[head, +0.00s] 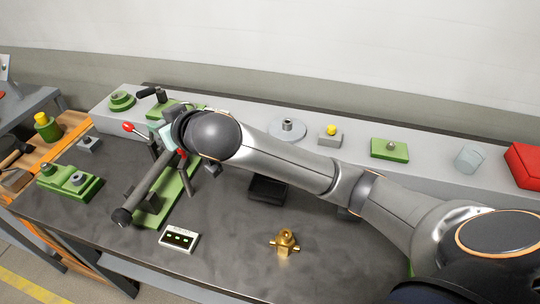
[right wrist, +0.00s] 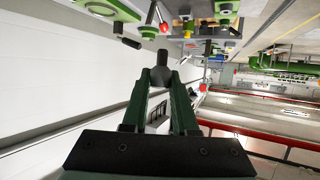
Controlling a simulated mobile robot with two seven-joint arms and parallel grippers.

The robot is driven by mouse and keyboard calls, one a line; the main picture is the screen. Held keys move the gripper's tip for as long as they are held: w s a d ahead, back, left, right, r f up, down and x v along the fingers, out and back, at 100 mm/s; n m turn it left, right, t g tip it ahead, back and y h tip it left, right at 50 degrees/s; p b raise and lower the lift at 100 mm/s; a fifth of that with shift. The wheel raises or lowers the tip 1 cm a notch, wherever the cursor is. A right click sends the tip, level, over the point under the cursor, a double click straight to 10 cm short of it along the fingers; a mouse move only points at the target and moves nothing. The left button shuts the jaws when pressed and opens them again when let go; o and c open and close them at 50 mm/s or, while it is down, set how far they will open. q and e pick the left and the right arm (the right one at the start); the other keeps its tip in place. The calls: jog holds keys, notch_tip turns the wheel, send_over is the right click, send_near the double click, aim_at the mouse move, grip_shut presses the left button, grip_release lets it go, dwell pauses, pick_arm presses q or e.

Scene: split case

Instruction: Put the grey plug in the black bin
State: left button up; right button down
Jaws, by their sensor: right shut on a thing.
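My right gripper (right wrist: 162,76) is shut on a small dark grey piece, which looks like the grey plug (right wrist: 162,58), held at the fingertips in the right wrist view. In the head view the right arm reaches across to the left, and its wrist hides most of the gripper and the plug above the green-based fixture (head: 181,194). The black bin (head: 267,189), a small dark open box, sits on the dark bench right of the gripper, just below the forearm. My left gripper is not in view.
A brass fitting (head: 285,242) and a white panel with dark slots (head: 179,240) stand near the bench front. A grey shelf (head: 355,149) behind holds several small parts and a red box (head: 525,164). Green blocks (head: 70,182) stand at left. Bench right of the brass fitting is clear.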

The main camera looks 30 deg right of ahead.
jog(key=s+d+f+n+g+y, duration=0.2)
jog(key=s+d+f+n, duration=0.1)
jog(key=d+f, duration=0.3)
jog(key=s+d+f+n+g+y, duration=0.2)
jog(key=s+d+f+n+y, duration=0.1)
jog(key=d+f, duration=0.4)
jog(key=s+d+f+n+g+y, duration=0.1)
jog(key=s+d+f+n+y, duration=0.1)
jog(key=d+f, duration=0.5)
jog(key=shift+s+f+n+g+y+b, duration=0.2)
jog(key=shift+s+n+g+y+b, duration=0.2)
jog(key=shift+y, duration=0.2)
jog(key=shift+f+b, duration=0.55)
jog(key=shift+b, duration=0.1)
jog(key=shift+f+b, duration=0.35)
jog(key=shift+f, duration=0.3)
jog(key=c, duration=0.6)
grip_release()
jog(key=shift+a, duration=0.1)
